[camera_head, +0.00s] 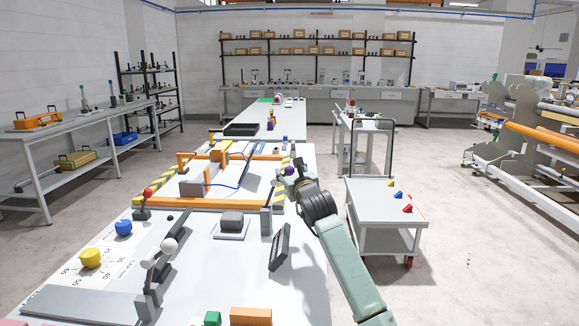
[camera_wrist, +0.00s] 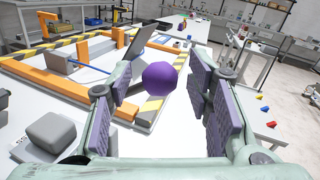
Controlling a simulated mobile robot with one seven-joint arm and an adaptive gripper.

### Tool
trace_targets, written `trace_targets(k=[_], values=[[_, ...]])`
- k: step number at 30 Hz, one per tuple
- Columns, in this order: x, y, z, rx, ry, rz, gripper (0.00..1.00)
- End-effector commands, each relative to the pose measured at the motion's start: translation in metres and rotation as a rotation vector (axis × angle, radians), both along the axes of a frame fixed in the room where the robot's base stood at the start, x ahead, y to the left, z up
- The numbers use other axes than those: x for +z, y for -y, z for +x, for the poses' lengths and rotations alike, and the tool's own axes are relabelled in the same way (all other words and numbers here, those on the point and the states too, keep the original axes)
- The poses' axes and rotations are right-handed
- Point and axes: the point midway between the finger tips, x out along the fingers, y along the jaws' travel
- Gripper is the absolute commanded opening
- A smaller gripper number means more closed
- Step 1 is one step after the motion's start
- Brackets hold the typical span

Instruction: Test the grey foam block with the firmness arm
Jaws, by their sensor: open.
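The grey foam block (camera_head: 232,218) sits on a thin plate on the long white table, and in the wrist view (camera_wrist: 52,130) it is at the lower left. My gripper (camera_head: 287,180) is at the right edge of the table, to the right of and beyond the block. Its padded fingers (camera_wrist: 160,95) are open. A purple ball (camera_wrist: 160,78) appears between them in the wrist view, and it also shows at the gripper in the head view (camera_head: 289,171). I cannot tell whether the fingers touch it.
An orange frame (camera_head: 200,204) with striped edges lies beyond the block. A lever with white balls (camera_head: 169,245), a yellow dial knob (camera_head: 91,258) and a blue knob (camera_head: 123,228) are to the left. A dark tilted panel (camera_head: 279,247) stands near the right edge. A cart (camera_head: 385,205) is at right.

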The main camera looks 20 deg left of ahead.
Motion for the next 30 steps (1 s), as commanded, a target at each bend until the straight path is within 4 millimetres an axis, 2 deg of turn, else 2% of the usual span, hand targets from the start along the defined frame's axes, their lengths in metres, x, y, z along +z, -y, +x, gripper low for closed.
trace_targets(k=[12,30], values=[[-0.0005,-0.0045,0.0063,0.0,0.0,0.0,0.45],[-0.0011,-0.0026,0.007,-0.003,-0.001,-0.001,0.05]])
